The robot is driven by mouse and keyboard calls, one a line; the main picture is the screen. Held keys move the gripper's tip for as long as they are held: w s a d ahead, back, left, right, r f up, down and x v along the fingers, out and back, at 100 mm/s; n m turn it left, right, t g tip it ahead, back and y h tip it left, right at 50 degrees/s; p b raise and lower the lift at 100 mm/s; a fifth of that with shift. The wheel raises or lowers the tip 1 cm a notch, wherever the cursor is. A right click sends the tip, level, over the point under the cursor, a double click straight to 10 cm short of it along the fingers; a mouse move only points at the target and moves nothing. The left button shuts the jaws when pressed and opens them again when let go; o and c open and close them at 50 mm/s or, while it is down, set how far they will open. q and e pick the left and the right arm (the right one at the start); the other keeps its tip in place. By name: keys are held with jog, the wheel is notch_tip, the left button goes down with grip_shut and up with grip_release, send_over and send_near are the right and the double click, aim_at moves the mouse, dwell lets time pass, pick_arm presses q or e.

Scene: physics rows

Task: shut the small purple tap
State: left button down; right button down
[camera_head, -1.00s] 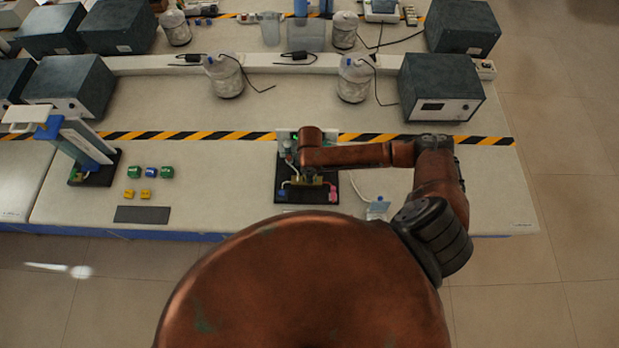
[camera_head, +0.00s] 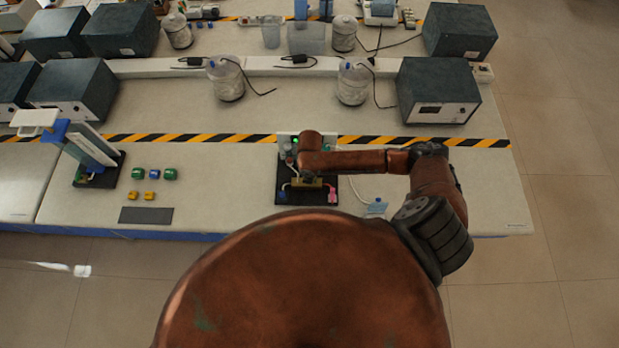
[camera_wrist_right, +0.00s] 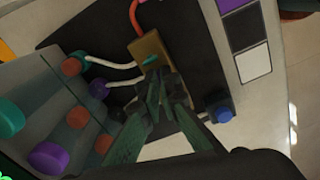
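A bench rig with a black base (camera_head: 282,170) stands at the middle front of the bench. In the right wrist view, a small purple tap (camera_wrist_right: 98,90) sits on the grey panel (camera_wrist_right: 60,110), with a white tube beside it. A larger purple knob (camera_wrist_right: 47,158) is lower left. My right gripper (camera_wrist_right: 160,78) is over the rig, its fingertips close together beside the brass block (camera_wrist_right: 150,50), to the right of the small purple tap and apart from it. It holds nothing that I can see. In the head view, my right arm hides the fingers. My left gripper is out of view.
The panel carries teal (camera_wrist_right: 10,118) and red-brown (camera_wrist_right: 77,117) knobs near the purple ones. A blue knob (camera_wrist_right: 223,114) is at the base's edge. Small green, blue and yellow blocks lie left of the rig, with a stand (camera_head: 92,150) beyond. Bare bench lies between.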

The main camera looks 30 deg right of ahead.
jog(key=m+p, duration=0.3)
jog(key=shift+a+r, duration=0.1)
jog(key=shift+r, duration=0.2)
jog(key=shift+m+p, duration=0.45)
jog(key=shift+m, duration=0.05)
jog(key=shift+w+f, duration=0.1)
jog(key=shift+f, duration=0.15)
jog(key=m+p, duration=0.4)
jog(key=shift+r, duration=0.3)
jog(key=shift+f+m+b, duration=0.35)
jog(key=shift+m, duration=1.35)
